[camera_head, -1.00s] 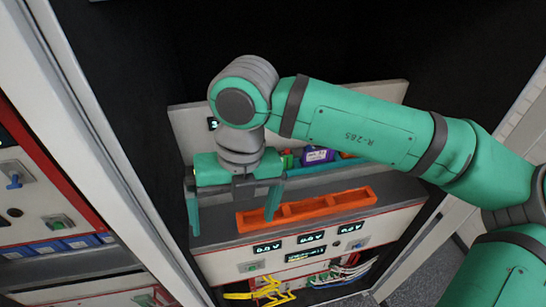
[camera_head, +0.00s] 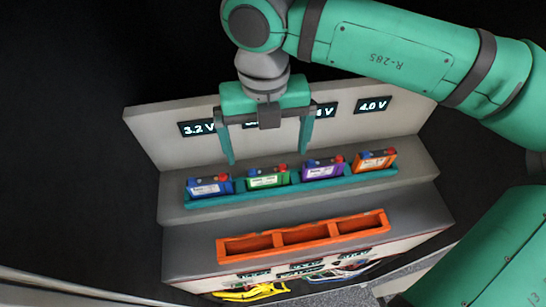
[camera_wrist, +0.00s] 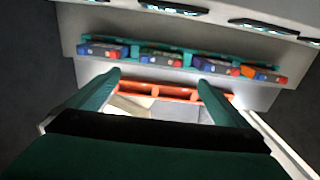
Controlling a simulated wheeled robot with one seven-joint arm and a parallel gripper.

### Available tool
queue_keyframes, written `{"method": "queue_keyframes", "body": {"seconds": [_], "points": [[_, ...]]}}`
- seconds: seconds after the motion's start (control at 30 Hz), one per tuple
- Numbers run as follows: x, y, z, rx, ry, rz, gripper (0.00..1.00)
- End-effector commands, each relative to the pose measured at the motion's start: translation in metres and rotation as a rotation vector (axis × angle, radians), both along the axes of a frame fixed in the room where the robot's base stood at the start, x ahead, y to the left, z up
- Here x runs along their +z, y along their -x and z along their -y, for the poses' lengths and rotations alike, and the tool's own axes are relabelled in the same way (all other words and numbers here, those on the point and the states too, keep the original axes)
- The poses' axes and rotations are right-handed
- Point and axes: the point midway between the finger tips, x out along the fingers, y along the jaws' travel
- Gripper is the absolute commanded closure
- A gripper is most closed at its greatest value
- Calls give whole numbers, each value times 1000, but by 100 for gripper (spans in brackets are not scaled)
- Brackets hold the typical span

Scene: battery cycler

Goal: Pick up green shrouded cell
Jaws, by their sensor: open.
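The green shrouded cell (camera_head: 268,178) stands in the teal rack (camera_head: 290,190), second from the left, between a blue cell (camera_head: 209,186) and a purple cell (camera_head: 323,170). In the wrist view the green cell (camera_wrist: 161,56) is small and dim, beyond the fingers. My gripper (camera_head: 268,152) is open and empty. In the head view its teal fingers point down above the rack, one to each side of the green cell, with the tips appearing higher than the cells. The wrist view shows the spread fingers (camera_wrist: 160,82) with nothing between them.
An orange cell (camera_head: 373,160) stands at the rack's right end. An empty orange tray (camera_head: 304,234) with compartments lies in front on the lower ledge. A pale back panel with voltage displays (camera_head: 374,104) rises behind the rack. Yellow cables (camera_head: 250,293) hang below.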

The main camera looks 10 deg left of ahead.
Motion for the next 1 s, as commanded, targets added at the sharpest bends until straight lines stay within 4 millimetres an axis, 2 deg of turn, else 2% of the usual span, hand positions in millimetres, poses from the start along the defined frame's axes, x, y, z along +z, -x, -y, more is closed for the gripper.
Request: {"method": "queue_keyframes", "body": {"seconds": [0.17,0.4,0.67,0.9,1.0], "points": [[-13,1,-1,5,0,-2,0],[-47,1,-2,5,-1,-3,0],[-65,-1,-1,2,-1,-2,0],[-98,-4,2,-7,-1,-3,0],[-106,-4,1,-5,-1,-2,0]]}}
